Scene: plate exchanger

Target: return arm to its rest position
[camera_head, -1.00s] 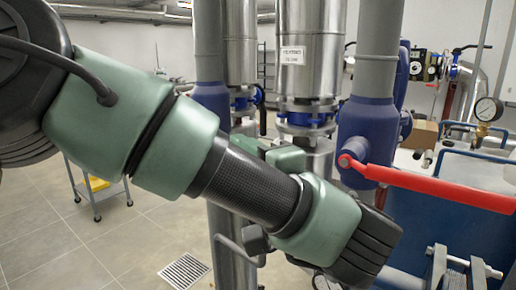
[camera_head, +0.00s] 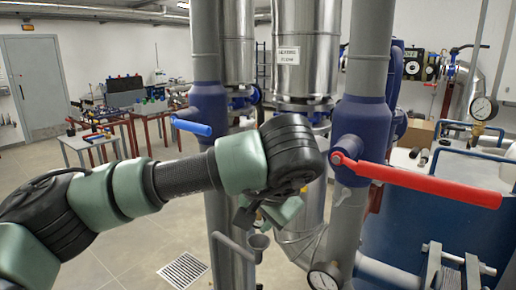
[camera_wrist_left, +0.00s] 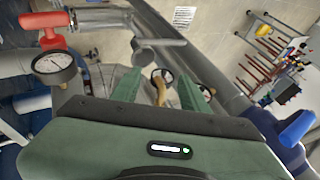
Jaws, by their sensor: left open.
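My left arm (camera_head: 180,177) comes in from the left in the head view and reaches across to the grey pipe with the red lever handle (camera_head: 420,182). Its dark wrist joint is beside the lever's pivot end; I cannot tell if they touch. My left gripper is mostly hidden behind the wrist there. In the left wrist view the left gripper (camera_wrist_left: 158,88) shows two green fingers, apart, with no object held between them. The red handle shows at the upper left of that view (camera_wrist_left: 75,22). My right gripper is not in view.
A blue lever handle (camera_head: 192,127) sits on the left pipe. Pressure gauges (camera_head: 323,279) (camera_head: 484,107) and a blue tank (camera_head: 420,222) stand close by on the right. Tables with fittings (camera_head: 93,142) are at the back left. The tiled floor at the left is partly open.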

